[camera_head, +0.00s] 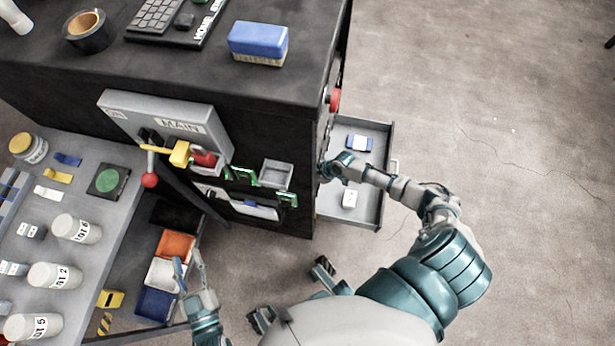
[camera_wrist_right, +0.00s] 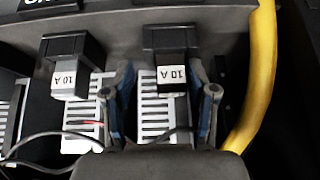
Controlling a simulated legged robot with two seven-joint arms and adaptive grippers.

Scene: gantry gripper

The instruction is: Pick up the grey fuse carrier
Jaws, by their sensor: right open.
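In the right wrist view, two dark grey fuse carriers labelled "10 A" sit side by side, one at the left (camera_wrist_right: 72,65) and one in the middle (camera_wrist_right: 172,75). Light grey slotted plates lie below them. My right gripper (camera_wrist_right: 164,98) is open, its blue-padded fingers on either side of the middle carrier's lower part. I cannot tell whether they touch it. In the head view my right arm reaches the cabinet's right side, and the fuses there are hidden. My left gripper (camera_head: 187,262) is open and empty beside the small bins.
A yellow cable (camera_wrist_right: 255,80) curves close on the right of the right gripper, and thin wires cross at lower left. An open drawer (camera_head: 378,205) lies beside the right arm. The black cabinet (camera_head: 270,100) and side table (camera_head: 110,215) hold several parts.

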